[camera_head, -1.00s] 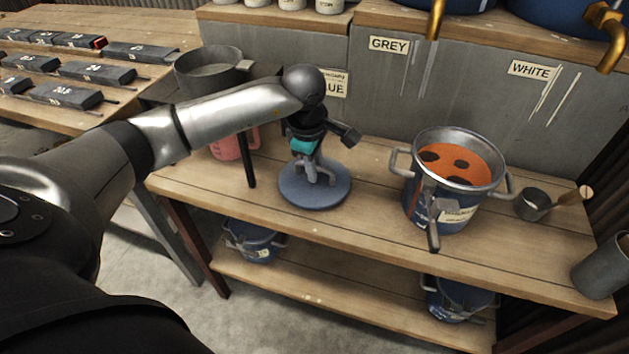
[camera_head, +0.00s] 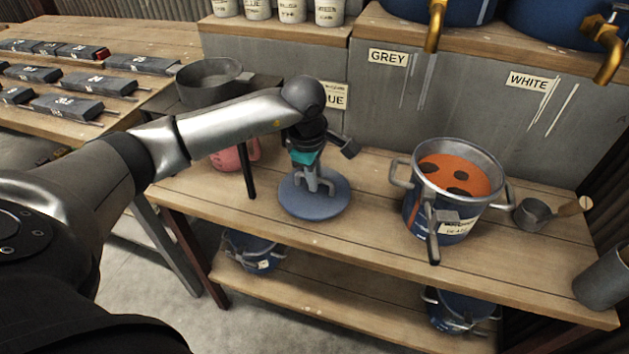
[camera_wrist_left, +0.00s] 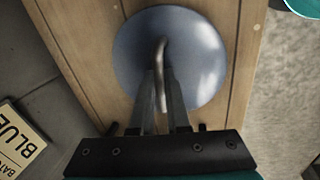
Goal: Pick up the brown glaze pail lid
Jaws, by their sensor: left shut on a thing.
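The lid (camera_head: 297,205) is a round blue-grey disc with a bent metal handle on top; no brown shows on it. It is over the shelf top, left of the open pail, and I cannot tell whether it still touches the wood. My left gripper (camera_head: 318,182) points down from above and is shut on the lid's handle. In the left wrist view the lid (camera_wrist_left: 205,60) lies beyond the fingers (camera_wrist_left: 162,80), with the curved handle between them. The pail (camera_head: 460,222) is blue with a metal rim and holds orange-brown glaze with dark spots. My right gripper is out of view.
A grey pot (camera_head: 212,82) and a pink jug (camera_head: 236,155) stand left of the lid. A ladle (camera_head: 535,211) and a grey cylinder (camera_head: 603,275) are right of the pail. More pails (camera_head: 255,252) sit on the lower shelf. Bare wood lies between lid and pail.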

